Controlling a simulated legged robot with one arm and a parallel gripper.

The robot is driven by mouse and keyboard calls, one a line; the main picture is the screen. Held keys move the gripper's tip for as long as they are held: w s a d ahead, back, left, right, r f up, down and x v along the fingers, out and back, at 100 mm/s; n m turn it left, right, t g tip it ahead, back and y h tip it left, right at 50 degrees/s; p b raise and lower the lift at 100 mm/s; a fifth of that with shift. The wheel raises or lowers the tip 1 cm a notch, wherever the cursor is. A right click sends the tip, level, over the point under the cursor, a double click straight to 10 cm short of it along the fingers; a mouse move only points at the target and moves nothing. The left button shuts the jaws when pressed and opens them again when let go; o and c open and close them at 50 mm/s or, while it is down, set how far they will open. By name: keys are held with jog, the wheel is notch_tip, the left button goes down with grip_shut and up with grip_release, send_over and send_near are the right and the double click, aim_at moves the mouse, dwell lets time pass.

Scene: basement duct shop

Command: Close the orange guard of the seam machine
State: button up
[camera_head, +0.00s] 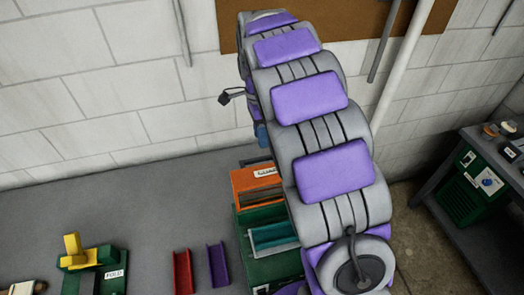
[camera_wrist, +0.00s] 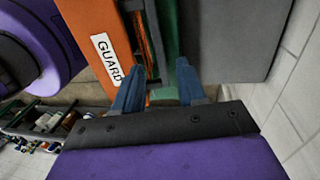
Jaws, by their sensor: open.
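The orange guard (camera_head: 243,178) carries a white GUARD label and stands at the back of the green seam machine (camera_head: 275,270). Teal rollers (camera_head: 272,235) show uncovered in front of it. My arm hides the right side of the guard and machine. In the wrist view the guard (camera_wrist: 85,28) fills the upper left, with its label beside the left finger. My gripper (camera_wrist: 160,66) is open, its two blue fingers apart near the guard's edge, with nothing seen held between them. I cannot tell whether a finger touches the guard. In the head view only a bit of blue finger (camera_head: 262,135) shows.
Left of the machine on the grey bench (camera_head: 130,200) are a purple channel (camera_head: 218,265), a red channel (camera_head: 182,272) and a green FOLD tool with a yellow part (camera_head: 75,250). A white block wall stands behind. A second bench with a green unit (camera_head: 470,190) is at right.

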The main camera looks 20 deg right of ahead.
aim_at(263, 157)
jog(key=f, duration=0.4)
jog(key=s+f, duration=0.1)
jog(key=f, duration=0.1)
jog(key=shift+s+d+f, duration=0.1)
jog(key=shift+f, duration=0.2)
grip_shut()
dwell(0.5)
